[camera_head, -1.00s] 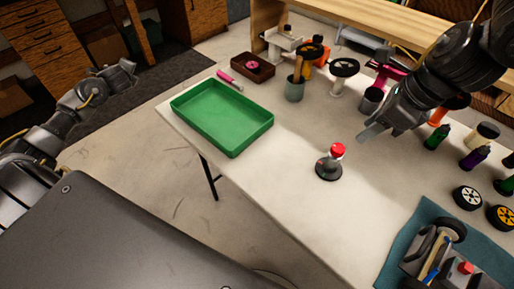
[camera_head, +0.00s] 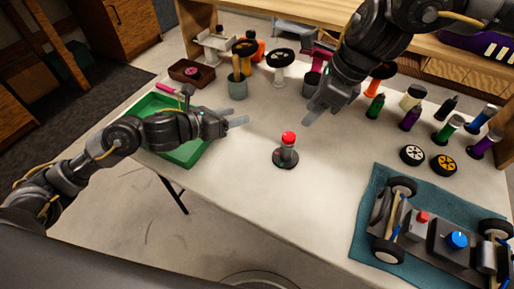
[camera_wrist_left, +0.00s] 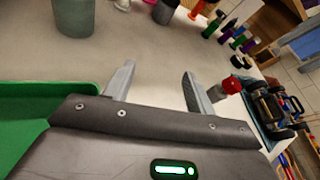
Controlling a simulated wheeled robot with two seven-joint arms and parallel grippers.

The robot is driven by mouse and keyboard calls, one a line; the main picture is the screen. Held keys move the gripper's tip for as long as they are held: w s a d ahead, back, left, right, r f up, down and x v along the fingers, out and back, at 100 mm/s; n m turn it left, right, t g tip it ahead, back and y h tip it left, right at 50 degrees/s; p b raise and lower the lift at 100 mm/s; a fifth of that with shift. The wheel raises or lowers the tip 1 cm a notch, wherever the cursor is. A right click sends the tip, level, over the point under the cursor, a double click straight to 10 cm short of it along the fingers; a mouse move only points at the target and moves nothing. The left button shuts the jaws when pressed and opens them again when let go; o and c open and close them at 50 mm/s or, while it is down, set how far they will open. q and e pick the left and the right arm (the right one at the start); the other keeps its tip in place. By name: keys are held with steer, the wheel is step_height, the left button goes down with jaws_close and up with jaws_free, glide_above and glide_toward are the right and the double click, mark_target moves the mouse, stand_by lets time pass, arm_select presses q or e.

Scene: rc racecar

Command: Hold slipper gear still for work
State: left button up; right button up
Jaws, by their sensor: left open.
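A red-topped post on a dark round base (camera_head: 287,151) stands upright on the white table (camera_head: 245,178); I cannot tell whether it includes the slipper gear. My left gripper (camera_head: 236,115) is open and empty, to the left of this post and apart from it. In the left wrist view, the open fingers (camera_wrist_left: 158,82) have bare tabletop between them, and the red top (camera_wrist_left: 231,86) shows beyond the right finger, which partly hides the post. My right gripper (camera_head: 312,111) hangs above the table behind and right of the post, with no object visible in it; its finger gap is unclear.
A green tray (camera_head: 137,109) lies beneath my left arm. Cups and stands, including a grey-green cup (camera_head: 237,89), line the back. Several bottles and two loose wheels (camera_head: 412,155) stand right. A car chassis (camera_head: 432,238) lies on a teal mat (camera_head: 362,215). Table in front of the post is clear.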

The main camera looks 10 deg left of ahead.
mark_target(292, 149)
arm_select(q)
steer(key=s+d+m+g, duration=0.1)
steer(key=s+d+m, duration=0.1)
steer(key=d, duration=0.1)
steer(key=s+d+f+m+g+h, duration=0.1)
steer(key=s+d+m, duration=0.1)
steer(key=s, duration=0.1)
steer(key=s+d+f+m+g+h, duration=0.1)
steer(key=s+d+m+g, duration=0.1)
steer(key=s+d, duration=0.1)
steer(key=shift+s+d+m, duration=0.2)
steer(key=shift+d+m, duration=0.1)
steer(key=shift+m, duration=0.1)
steer(key=x, duration=1)
steer(key=shift+w+d+f, duration=0.1)
steer(key=shift+w+d, duration=0.15)
steer(key=shift+d, duration=0.05)
steer(key=shift+c, duration=0.4)
